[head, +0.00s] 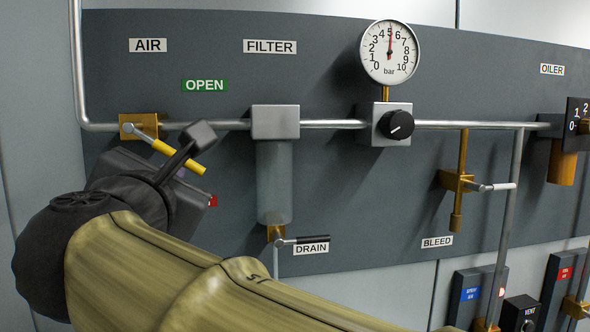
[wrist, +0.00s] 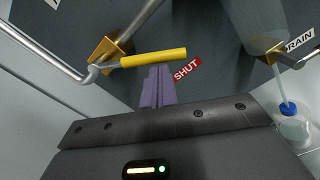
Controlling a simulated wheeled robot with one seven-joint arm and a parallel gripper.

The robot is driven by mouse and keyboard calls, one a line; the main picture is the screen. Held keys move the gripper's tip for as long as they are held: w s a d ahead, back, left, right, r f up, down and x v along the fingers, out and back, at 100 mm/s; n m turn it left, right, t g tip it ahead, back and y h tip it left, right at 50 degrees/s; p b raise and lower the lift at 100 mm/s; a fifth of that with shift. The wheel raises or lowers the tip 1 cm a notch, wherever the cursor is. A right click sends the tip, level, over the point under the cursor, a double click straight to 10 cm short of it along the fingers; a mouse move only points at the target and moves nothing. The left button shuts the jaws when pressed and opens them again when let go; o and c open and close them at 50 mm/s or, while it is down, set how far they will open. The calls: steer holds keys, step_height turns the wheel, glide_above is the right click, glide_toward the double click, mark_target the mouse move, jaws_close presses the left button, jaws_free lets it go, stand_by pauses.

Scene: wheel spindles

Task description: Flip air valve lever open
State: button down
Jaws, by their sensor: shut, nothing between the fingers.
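The air valve is a brass block (head: 149,121) on the pipe under the AIR label. Its lever has a yellow handle (head: 188,161) that slants down to the right in the head view, between the green OPEN label (head: 204,86) and the mostly hidden red SHUT label (head: 213,201). In the wrist view the yellow handle (wrist: 153,58) lies across, close to the red SHUT label (wrist: 187,69). My gripper (wrist: 158,72) is shut and empty, its purple fingers just below the handle. I cannot tell whether they touch it. In the head view my wrist hides most of the fingers.
A filter bowl (head: 274,180) with a drain valve (head: 277,234) hangs right of the lever. A gauge (head: 390,52) reads about 5 bar above a black regulator knob (head: 396,124). A bleed valve (head: 457,180) is further right. The panel around the OPEN label is clear.

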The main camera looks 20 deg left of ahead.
steer(key=shift+w+d+r+n+p, duration=0.15)
steer(key=shift+d+r+n+p, duration=0.2)
steer(key=shift+r, duration=0.35)
steer(key=shift+w+d+r+n+p, duration=0.2)
steer(key=shift+d+r+n+p, duration=0.15)
steer(key=shift+r, duration=0.35)
steer(key=shift+w+d+r+n+p, duration=0.15)
steer(key=shift+d+r+n+p, duration=0.2)
steer(key=shift+r, duration=0.45)
